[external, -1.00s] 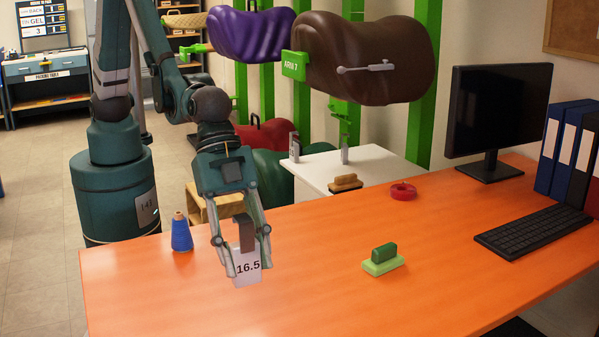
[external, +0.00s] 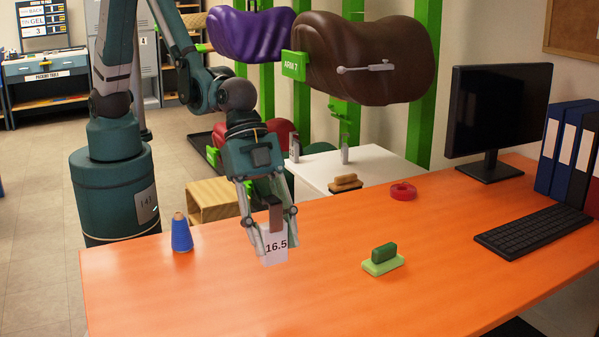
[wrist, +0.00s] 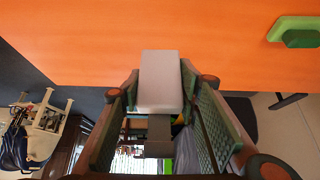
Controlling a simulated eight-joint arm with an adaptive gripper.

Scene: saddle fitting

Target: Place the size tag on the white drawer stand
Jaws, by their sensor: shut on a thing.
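The size tag (external: 275,249) is a white card marked 16.5 with a dark grey clip part on top. My gripper (external: 272,240) is shut on it and holds it upright above the left part of the orange table. In the wrist view the tag (wrist: 161,85) shows as a pale block between the fingers (wrist: 160,125). The white drawer stand (external: 385,167) is behind the table, to the right of my gripper. On its top are a brown brush (external: 346,183) and two upright tag-like pieces (external: 345,150), (external: 294,148).
The orange table (external: 330,290) holds a blue thread cone (external: 181,234), a green brush (external: 383,259), a red tape ring (external: 403,191), a keyboard (external: 538,229) and a monitor (external: 498,115). A brown saddle (external: 365,60) hangs over the stand. A wooden box (external: 215,200) is behind the table.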

